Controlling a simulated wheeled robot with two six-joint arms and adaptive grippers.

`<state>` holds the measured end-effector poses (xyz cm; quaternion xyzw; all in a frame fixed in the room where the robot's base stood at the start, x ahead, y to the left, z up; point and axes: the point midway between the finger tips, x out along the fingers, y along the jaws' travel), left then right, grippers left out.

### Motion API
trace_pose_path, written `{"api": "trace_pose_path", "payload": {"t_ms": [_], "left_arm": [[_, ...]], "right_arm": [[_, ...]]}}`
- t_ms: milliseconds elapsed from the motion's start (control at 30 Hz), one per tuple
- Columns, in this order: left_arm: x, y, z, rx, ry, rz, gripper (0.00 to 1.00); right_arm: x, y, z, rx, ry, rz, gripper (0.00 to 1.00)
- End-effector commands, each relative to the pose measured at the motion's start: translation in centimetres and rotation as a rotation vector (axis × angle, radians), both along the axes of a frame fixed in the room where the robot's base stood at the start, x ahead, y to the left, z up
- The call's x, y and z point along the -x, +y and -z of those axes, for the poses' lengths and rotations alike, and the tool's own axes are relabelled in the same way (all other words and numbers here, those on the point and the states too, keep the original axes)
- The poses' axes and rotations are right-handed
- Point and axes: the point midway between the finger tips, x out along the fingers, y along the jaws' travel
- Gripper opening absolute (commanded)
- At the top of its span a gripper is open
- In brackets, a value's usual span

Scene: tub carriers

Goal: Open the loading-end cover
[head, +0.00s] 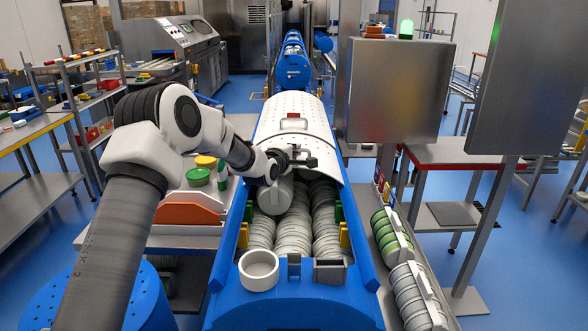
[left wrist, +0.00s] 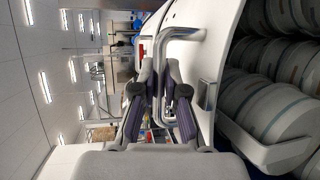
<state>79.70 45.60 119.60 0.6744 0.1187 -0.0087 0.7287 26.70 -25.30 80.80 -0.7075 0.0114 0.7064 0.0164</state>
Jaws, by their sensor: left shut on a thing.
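The loading-end cover (head: 290,112) is a white, curved, perforated lid on the blue machine, and its near edge arches over the front opening. In the left wrist view the cover (left wrist: 214,45) is a pale curved panel with a bent metal handle (left wrist: 190,34). My left gripper (head: 303,156) is at the cover's near edge. The left wrist view shows its dark fingers (left wrist: 160,95) closed on the handle. Below the cover, stacked grey-white tubs (head: 293,232) show in the opening. My right gripper is out of view.
A white round bowl (head: 258,267) and a dark bin (head: 329,270) stand at the machine's front edge. Tub rows (head: 408,290) lie along its right side. A grey cabinet (head: 398,90) stands close on the right. A side table with colored tubs (head: 198,176) is at left.

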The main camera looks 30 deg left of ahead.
Motion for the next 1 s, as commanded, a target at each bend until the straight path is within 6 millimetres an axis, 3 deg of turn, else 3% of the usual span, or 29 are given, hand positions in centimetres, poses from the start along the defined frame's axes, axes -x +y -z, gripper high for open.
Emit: {"api": "trace_pose_path", "payload": {"t_ms": [33, 67, 200, 333, 733, 767, 1000], "left_arm": [[-1.3, 0.8, 0.7, -0.004, -0.007, -0.001, 0.00], [-2.0, 1.2, 0.6, -0.005, -0.006, 0.000, 0.00], [-4.8, 2.8, 0.0, -0.004, -0.003, 0.003, 0.00], [-6.2, 3.7, -0.1, -0.004, 0.000, 0.001, 0.00], [-6.7, 4.1, -0.1, -0.001, 0.001, -0.002, 0.00], [-6.7, 4.1, -0.1, -0.001, 0.001, -0.002, 0.21], [-6.7, 4.1, -0.1, -0.001, 0.000, -0.002, 0.23]], "right_arm": [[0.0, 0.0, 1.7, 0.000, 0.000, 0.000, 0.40], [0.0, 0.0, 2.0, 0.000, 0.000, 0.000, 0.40], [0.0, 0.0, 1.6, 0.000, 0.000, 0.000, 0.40], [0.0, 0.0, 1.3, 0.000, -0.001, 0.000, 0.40], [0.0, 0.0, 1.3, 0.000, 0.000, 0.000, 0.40], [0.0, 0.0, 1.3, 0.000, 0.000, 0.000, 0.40], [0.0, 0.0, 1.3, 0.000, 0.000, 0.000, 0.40]]}}
